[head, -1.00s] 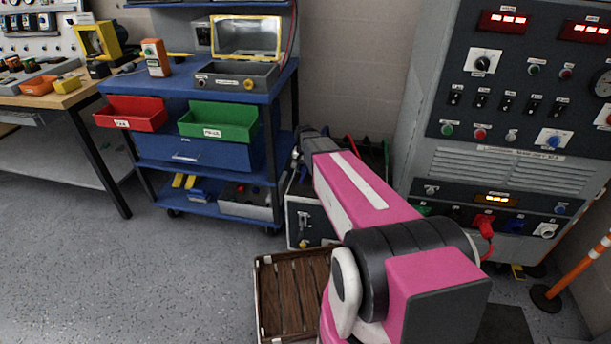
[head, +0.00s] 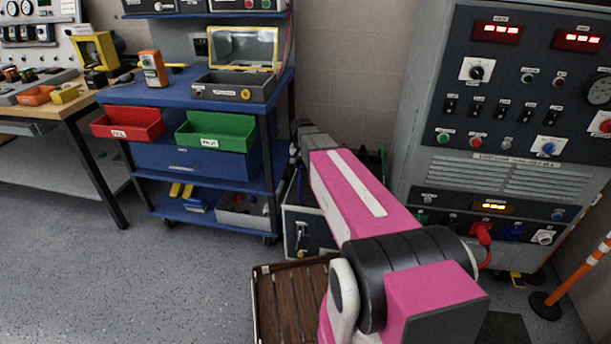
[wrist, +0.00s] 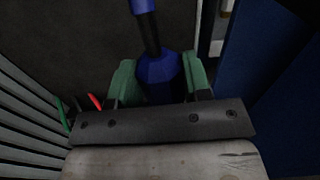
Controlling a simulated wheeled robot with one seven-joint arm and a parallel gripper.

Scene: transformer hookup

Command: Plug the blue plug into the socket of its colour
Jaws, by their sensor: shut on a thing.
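My gripper (wrist: 160,82) is shut on the blue plug (wrist: 158,70) in the wrist view, one green finger pad on each side of it. A dark cable (wrist: 145,25) runs up from the plug. In the head view my pink arm hides the gripper and the plug. The blue socket (head: 514,231) is at the lower right of the head view, low on the grey cabinet, apart from the gripper. A red plug (head: 484,233) with a red cable sits in the socket to its left.
The grey cabinet (head: 405,150) stands at the right. A blue trolley (head: 200,165) with red and green bins stands left of my arm. A wooden crate (head: 272,305) lies on the floor. An orange-and-white post (head: 580,270) stands at far right. Floor at left is clear.

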